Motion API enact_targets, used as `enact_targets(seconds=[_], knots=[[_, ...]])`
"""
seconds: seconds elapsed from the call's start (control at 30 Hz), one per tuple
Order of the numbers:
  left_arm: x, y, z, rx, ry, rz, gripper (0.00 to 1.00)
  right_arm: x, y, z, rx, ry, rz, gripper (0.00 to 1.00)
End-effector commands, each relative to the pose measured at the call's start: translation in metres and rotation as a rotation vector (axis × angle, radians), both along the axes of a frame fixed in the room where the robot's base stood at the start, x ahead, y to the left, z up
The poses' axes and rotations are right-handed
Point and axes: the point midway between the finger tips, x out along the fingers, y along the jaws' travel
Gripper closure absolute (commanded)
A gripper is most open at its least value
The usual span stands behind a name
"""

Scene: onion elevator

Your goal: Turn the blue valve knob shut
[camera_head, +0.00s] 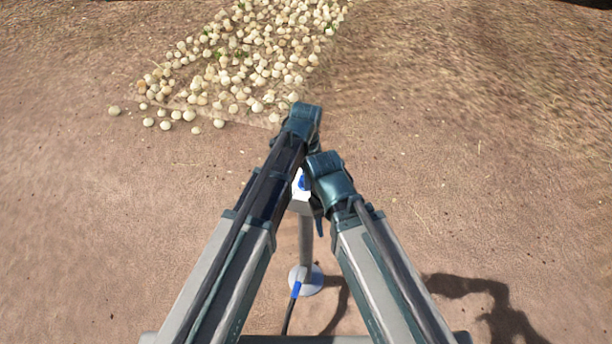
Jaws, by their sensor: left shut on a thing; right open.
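A white fixture (301,197) with a blue part, apparently the blue valve knob (303,183), shows in the gap between my two arms. It tops a grey post (306,242). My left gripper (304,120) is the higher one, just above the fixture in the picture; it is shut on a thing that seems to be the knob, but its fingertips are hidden. My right gripper (326,172) is open, close beside the fixture on its right; its fingers are also mostly hidden. The arms cover much of the fixture, so the knob's angle cannot be told.
The post stands on a round white base (306,279) with a blue-ended dark hose or cable (295,291) beside it. A large spread of pale onions (250,70) lies at the top, with several loose ones at its left edge. Bare dirt lies clear on both sides.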

Motion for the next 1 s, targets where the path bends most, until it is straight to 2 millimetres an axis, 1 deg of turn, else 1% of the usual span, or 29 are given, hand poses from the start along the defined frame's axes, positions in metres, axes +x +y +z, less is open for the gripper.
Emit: enact_targets(seconds=[1.0], knots=[[0.0000, 0.0000, -0.0001, 0.000, 0.000, 0.956, 1.00, 0.0000, 0.0000, -0.0001, 0.000, 0.000, 0.000, 0.50]])
